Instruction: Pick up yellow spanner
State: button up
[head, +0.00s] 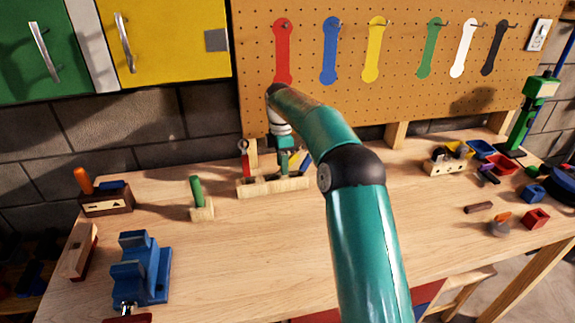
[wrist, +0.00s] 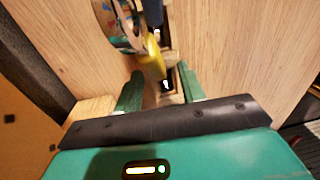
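The yellow spanner (head: 295,161) stands in a wooden holder (head: 262,187) on the bench, partly hidden behind my gripper in the head view. In the wrist view the yellow spanner (wrist: 152,62) shows close to the fingertips, with its lower part between the two green fingers. My gripper (wrist: 160,77) is open, its fingers apart on either side. In the head view my gripper (head: 284,162) points down over the holder. I cannot tell whether a finger touches the spanner.
A red spanner (head: 244,160) and a blue one (head: 306,163) stand in the same holder. Spanner-shaped silhouettes, one yellow (head: 374,52), line the pegboard (head: 400,90). A green-handled tool (head: 197,192) and blue vise (head: 141,268) are to the left. The front middle bench is clear.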

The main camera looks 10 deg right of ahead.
jog(key=shift+f, duration=0.15)
grip_shut()
dwell(0.4)
jog(key=shift+r, duration=0.65)
jog(key=r, duration=0.3)
jog(key=shift+s+a, duration=0.1)
jog(key=shift+s, duration=0.1)
jog(key=s+a+r, duration=0.5)
jog(key=s+r, duration=0.4)
jog(key=s, duration=0.3)
jog(key=shift+s+a, duration=0.2)
jog(key=shift+a, duration=0.15)
